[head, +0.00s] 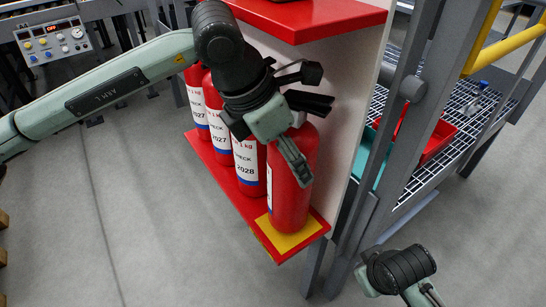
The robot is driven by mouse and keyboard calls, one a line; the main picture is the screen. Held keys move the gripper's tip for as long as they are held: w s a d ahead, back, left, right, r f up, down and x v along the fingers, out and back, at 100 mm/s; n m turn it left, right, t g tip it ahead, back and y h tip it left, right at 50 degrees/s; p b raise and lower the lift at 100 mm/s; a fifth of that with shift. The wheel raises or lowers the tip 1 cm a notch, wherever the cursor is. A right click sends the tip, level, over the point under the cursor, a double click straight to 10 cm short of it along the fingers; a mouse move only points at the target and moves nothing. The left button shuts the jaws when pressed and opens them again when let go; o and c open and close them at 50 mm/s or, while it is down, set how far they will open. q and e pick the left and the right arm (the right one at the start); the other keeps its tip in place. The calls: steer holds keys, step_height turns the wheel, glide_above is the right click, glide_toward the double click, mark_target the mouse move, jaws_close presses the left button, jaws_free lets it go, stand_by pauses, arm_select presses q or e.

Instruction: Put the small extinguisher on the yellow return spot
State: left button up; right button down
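Several red extinguishers stand in a row on a red shelf. The nearest extinguisher (291,190) stands upright on the yellow spot (282,239) at the shelf's front end; most of its label is turned away. Behind it is an extinguisher with a white label (246,162) reading "kg" and 2028. My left gripper (300,138) is at the top of the nearest extinguisher, with one finger hanging down in front of its body. The gripper hides the extinguisher's head, so its grip is unclear. My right gripper (428,294) is low at the right, partly cut off, away from the shelf.
A red upper shelf (312,20) overhangs the row, and a pale side panel (345,110) closes its right. Grey metal posts and a grated deck (455,110) with red and teal bins lie further right. The concrete floor at left is clear.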

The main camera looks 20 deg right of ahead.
arm_select(q)
steer(key=shift+a+f, duration=0.1)
steer(key=shift+f, duration=0.25)
arm_select(e)
steer(key=shift+w+a+f, duration=0.1)
steer(key=shift+w, duration=0.3)
steer(key=shift+s, duration=0.15)
arm_select(q)
steer(key=o, duration=1.9)
steer(key=shift+a+f, duration=0.1)
steer(key=shift+f, duration=0.15)
steer(key=shift+c, duration=0.2)
steer(key=shift+r, duration=0.1)
